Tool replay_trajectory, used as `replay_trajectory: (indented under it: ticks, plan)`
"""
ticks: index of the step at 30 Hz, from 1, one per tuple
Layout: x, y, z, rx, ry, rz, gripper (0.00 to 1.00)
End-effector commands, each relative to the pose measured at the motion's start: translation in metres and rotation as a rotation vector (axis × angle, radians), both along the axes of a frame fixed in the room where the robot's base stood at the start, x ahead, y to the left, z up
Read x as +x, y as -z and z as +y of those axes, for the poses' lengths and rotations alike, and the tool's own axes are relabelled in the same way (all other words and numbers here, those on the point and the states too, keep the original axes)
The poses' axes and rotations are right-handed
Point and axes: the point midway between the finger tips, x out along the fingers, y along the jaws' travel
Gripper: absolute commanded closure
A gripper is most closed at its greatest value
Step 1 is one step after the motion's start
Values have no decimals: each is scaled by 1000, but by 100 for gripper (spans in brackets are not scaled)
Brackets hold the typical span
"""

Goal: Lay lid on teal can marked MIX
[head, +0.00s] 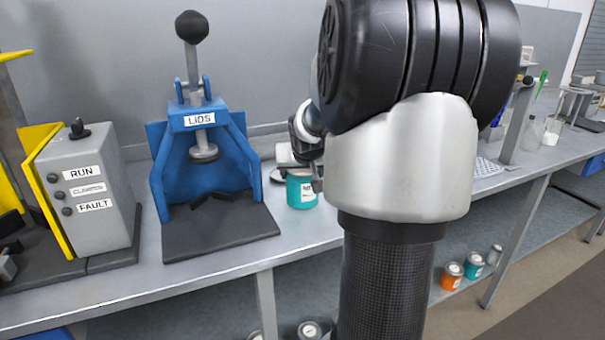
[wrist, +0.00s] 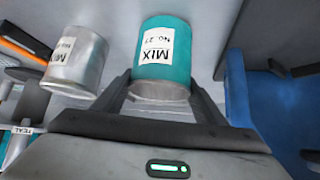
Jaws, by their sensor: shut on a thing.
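The teal can (head: 301,191) stands on the bench, right of the blue press. In the wrist view the teal can (wrist: 165,40) shows a white label reading MIX NO. 27, upside down in the picture. My gripper (wrist: 160,98) has its two fingers on either side of a pale grey disc, which looks like the lid (wrist: 158,91), at the can's top end. I cannot tell whether the lid touches the rim or is just above it. In the head view my gripper (head: 317,178) is at the can's right side, mostly hidden by my arm.
A silver can (wrist: 76,60) also marked MIX stands beside the teal can. The blue press (head: 205,150) marked LIDS is close by; a grey control box (head: 92,190) stands farther left. Several cans sit on the lower shelf, including an orange one (head: 452,276).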

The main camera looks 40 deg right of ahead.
Motion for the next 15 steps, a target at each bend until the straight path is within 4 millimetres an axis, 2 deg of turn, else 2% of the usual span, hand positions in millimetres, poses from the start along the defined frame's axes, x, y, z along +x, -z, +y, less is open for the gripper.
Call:
replay_trajectory:
  ticks: [5,6,8,9,15]
  plan:
    - [1,3,0,-1,-1,-3,70]
    - [0,3,0,0,0,0,30]
    - [0,3,0,1,0,1,20]
    - [0,3,0,1,0,1,16]
    - [0,3,0,1,0,1,16]
